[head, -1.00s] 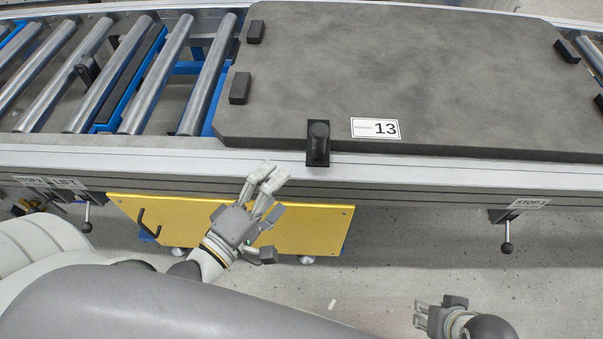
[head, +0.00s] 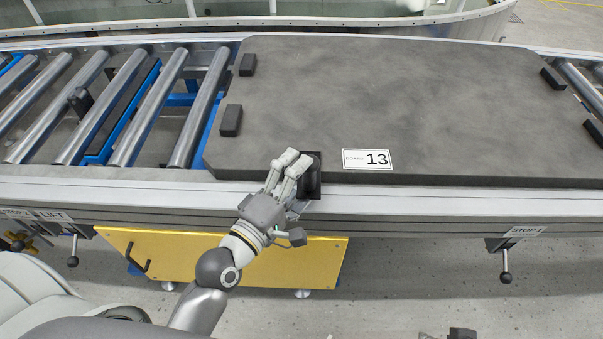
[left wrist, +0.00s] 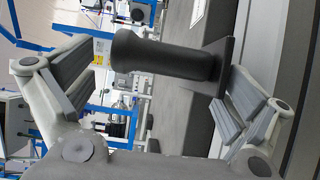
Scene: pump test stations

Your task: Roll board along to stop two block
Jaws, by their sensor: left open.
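The large dark grey board (head: 400,100), marked with a white label (head: 367,159) reading 13, lies flat on the roller conveyor. A black handle (head: 312,178) stands at its front edge. My left gripper (head: 286,160) is open at this handle, just to its left in the head view. In the left wrist view the handle (left wrist: 170,58) is between the open fingers (left wrist: 165,85), with a gap visible. A small black block (head: 81,101) sits among the rollers left of the board; it may be stop block two. My right gripper (head: 460,333) barely shows at the bottom edge.
Bare rollers (head: 135,105) lie left of the board. Blue framing shows between them. A yellow panel (head: 215,262) is below the front rail. Levers hang under the rail at left (head: 73,250) and at the STOP 1 label (head: 525,231).

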